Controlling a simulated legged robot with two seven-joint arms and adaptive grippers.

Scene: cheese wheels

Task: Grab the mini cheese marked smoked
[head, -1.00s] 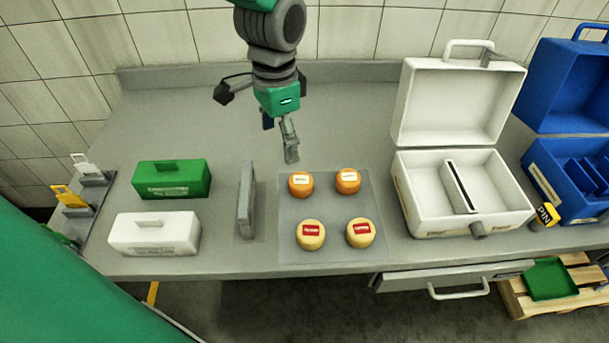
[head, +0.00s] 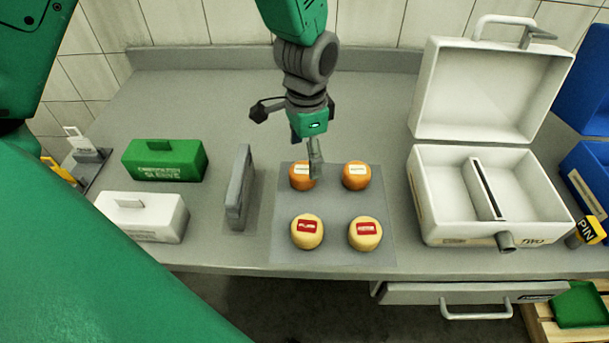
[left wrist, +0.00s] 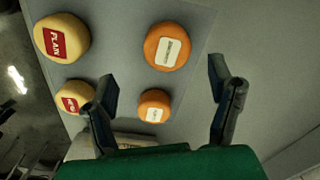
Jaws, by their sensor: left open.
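Two orange mini cheeses with white labels, left (head: 301,183) and right (head: 356,182), stand in the back row of a grey mat (head: 335,247). Two pale yellow ones with red labels, left (head: 307,238) and right (head: 365,240), stand in front. I cannot read which is smoked. In the left wrist view, one yellow cheese (left wrist: 62,38) reads PLAIN; the other yellow cheese (left wrist: 75,97) and two orange cheeses (left wrist: 168,46) (left wrist: 154,105) also show. My left gripper (head: 309,152) is open and empty, above and behind the back-left orange cheese, partly covering it. My right gripper is out of view.
A grey upright plate (head: 239,188) stands left of the mat, with green (head: 164,161) and white (head: 143,218) boxes beyond. An open white case (head: 450,215) stands right, near a PIN-marked yellow block (head: 588,231). The rear counter is clear.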

